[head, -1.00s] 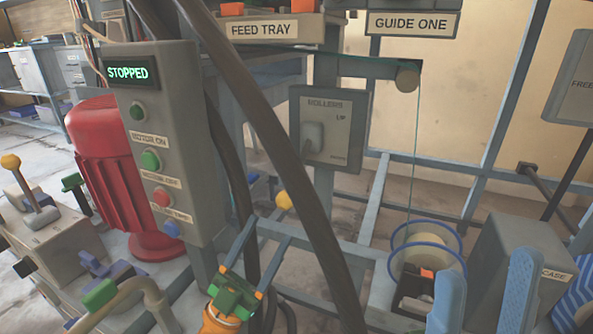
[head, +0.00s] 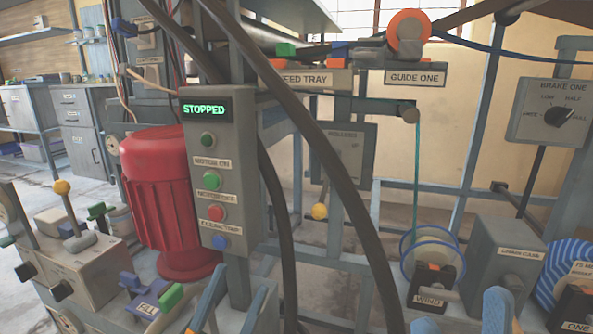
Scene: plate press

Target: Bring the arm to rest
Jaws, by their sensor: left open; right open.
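My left gripper (head: 241,280) is at the bottom edge, left of centre. Its two blue-grey fingers stand apart with nothing seen between them, near the foot of the control post. My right gripper (head: 461,303) is at the bottom edge, right of centre. Its two blue fingers point up, open and empty, in front of the wind reel (head: 432,255) and the grey case (head: 502,262). Most of both arms is outside the picture. The control box (head: 218,165) reads STOPPED on its green display (head: 206,108).
A red motor (head: 160,195) stands left of the control box. A lever box (head: 75,262) is at far left. Thick dark cables (head: 325,175) hang across the middle. The feed tray (head: 300,78), guide one (head: 415,77) and brake one panel (head: 560,112) are higher up.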

